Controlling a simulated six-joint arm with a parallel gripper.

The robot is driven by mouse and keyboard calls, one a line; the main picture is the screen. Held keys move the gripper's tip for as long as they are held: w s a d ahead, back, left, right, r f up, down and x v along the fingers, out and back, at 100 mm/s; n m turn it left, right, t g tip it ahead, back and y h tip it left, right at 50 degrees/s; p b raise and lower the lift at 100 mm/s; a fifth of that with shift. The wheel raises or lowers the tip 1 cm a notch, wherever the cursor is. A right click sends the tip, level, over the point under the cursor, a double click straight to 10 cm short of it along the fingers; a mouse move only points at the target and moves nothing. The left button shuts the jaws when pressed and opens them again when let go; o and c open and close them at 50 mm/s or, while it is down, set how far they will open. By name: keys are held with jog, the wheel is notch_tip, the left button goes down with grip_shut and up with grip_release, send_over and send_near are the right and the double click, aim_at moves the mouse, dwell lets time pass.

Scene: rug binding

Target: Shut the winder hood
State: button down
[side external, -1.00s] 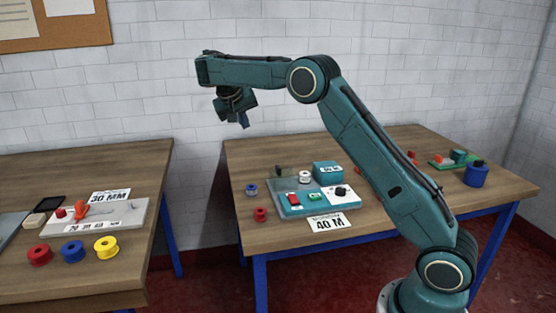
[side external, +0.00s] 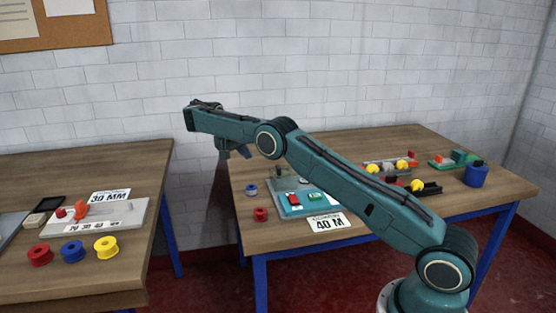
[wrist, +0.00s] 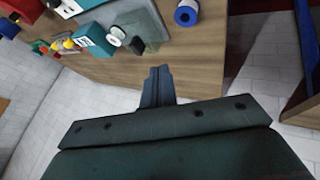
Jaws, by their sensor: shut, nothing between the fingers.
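The winder (side external: 292,208) stands on the middle table, a pale teal base with a red switch and a small green display. A thin grey-green panel at its back left corner (side external: 281,171) looks like the winder hood, standing raised; its exact angle is unclear. In the wrist view a greyish see-through panel (wrist: 146,18) shows at the top, probably the same hood. My gripper (side external: 243,152) is shut and empty, above the back left of the table, apart from the winder. Its closed fingers also show in the wrist view (wrist: 157,76). My arm hides the winder's right part.
A blue ring spool (side external: 251,190) and a red one (side external: 260,214) lie left of the winder. A 40 M card (side external: 328,222) lies in front. Yellow balls (side external: 402,165) and a blue pot (side external: 476,175) are at right. The left table (side external: 130,268) holds more spools.

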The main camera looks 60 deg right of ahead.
jog(key=shift+d+f, duration=0.15)
send_near(276, 173)
jog(key=w+f, duration=0.1)
jog(key=f, duration=0.1)
jog(key=w+f, duration=0.1)
jog(key=f, duration=0.1)
jog(key=shift+w+d, duration=0.15)
jog(key=shift+w, duration=0.05)
jog(key=shift+s+d+r, duration=0.1)
jog(key=shift+s+d, duration=1.15)
jog(key=shift+s, duration=0.05)
jog(key=s+d, duration=0.6)
jog(key=shift+s+d, duration=0.25)
jog(key=shift+d, duration=0.05)
